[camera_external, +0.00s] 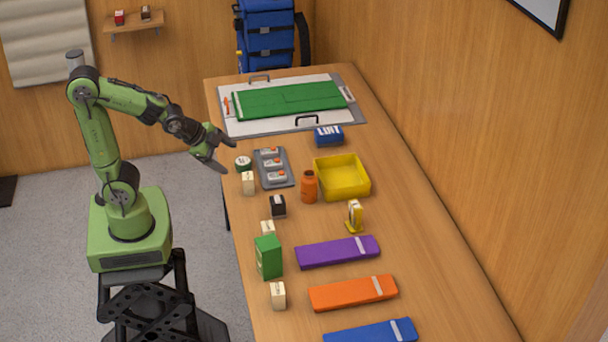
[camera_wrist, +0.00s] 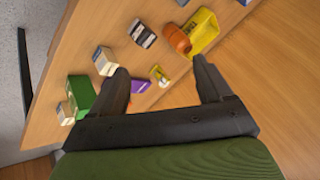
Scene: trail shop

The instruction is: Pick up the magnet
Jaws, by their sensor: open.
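I cannot tell for certain which item is the magnet; none is clearly readable as one. A small yellow item with a pale face (camera_external: 355,216) stands right of the orange bottle, and it also shows between my fingers in the wrist view (camera_wrist: 159,76), well beyond them. A small black box with a pale top (camera_external: 278,206) stands left of the bottle and shows in the wrist view (camera_wrist: 142,33). My gripper (camera_external: 226,156) is open and empty, above the table's left edge near the round green tin (camera_external: 243,163). In the wrist view, my fingers (camera_wrist: 160,66) are spread apart.
On the table (camera_external: 430,240) are a grey tray (camera_external: 283,183), orange bottle (camera_external: 309,187), yellow bin (camera_external: 343,178), blue box (camera_external: 328,136), green box (camera_external: 268,257), several cream boxes (camera_external: 248,183), and purple (camera_external: 337,253), orange (camera_external: 352,293) and blue (camera_external: 370,332) bundles. The right side is clear beside the wall.

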